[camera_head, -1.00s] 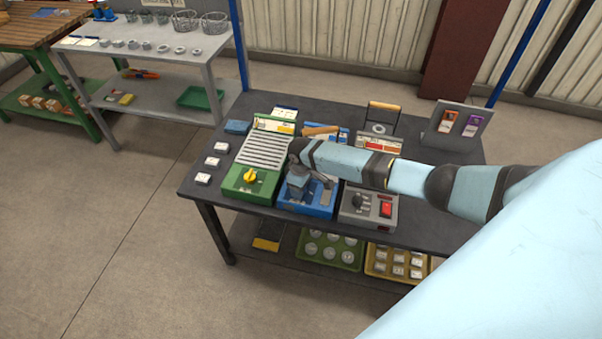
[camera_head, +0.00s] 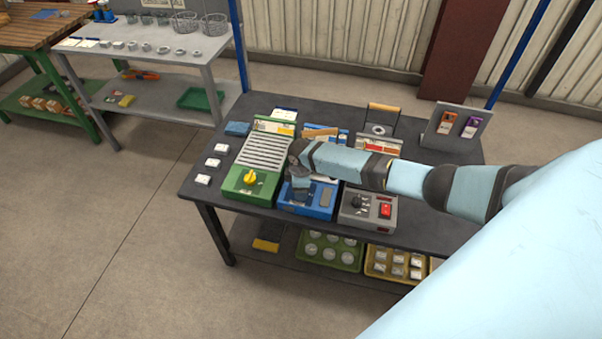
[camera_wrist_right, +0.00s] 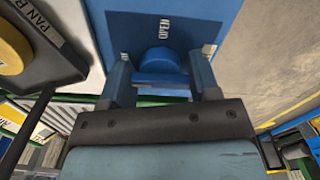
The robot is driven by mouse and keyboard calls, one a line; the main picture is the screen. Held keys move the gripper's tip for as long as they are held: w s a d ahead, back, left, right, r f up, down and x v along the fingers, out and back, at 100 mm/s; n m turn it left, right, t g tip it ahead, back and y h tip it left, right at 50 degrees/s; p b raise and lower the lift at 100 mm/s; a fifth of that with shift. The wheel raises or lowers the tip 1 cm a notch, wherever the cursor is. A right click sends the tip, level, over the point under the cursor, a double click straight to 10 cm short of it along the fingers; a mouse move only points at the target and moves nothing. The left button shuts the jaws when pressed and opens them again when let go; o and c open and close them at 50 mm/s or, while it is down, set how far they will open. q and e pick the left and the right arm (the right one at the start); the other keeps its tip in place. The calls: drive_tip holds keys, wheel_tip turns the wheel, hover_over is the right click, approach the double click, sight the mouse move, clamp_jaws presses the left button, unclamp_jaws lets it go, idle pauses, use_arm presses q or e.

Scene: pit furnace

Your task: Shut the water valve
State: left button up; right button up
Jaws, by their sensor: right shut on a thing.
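The water valve's blue knob (camera_wrist_right: 160,68) sits on the front of the blue unit (camera_wrist_right: 130,28) in the right wrist view, beside a label reading OPEN. My right gripper (camera_wrist_right: 163,80) is shut on this knob, one finger on each side. In the head view, the blue unit (camera_head: 322,208) stands at the front of the dark table, and my right gripper (camera_head: 300,195) points down over its front left part. My wrist hides the knob there. My left gripper is not in view.
A green unit with a yellow knob (camera_head: 249,179) stands close on the left. A grey box with a red switch (camera_head: 386,210) stands close on the right. A tilted stand (camera_head: 458,128) is at the back right.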

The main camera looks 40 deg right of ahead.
drive_tip(key=o, duration=0.7)
drive_tip(key=shift+c, duration=0.2)
wheel_tip(320, 180, up, 14)
idle(0.5)
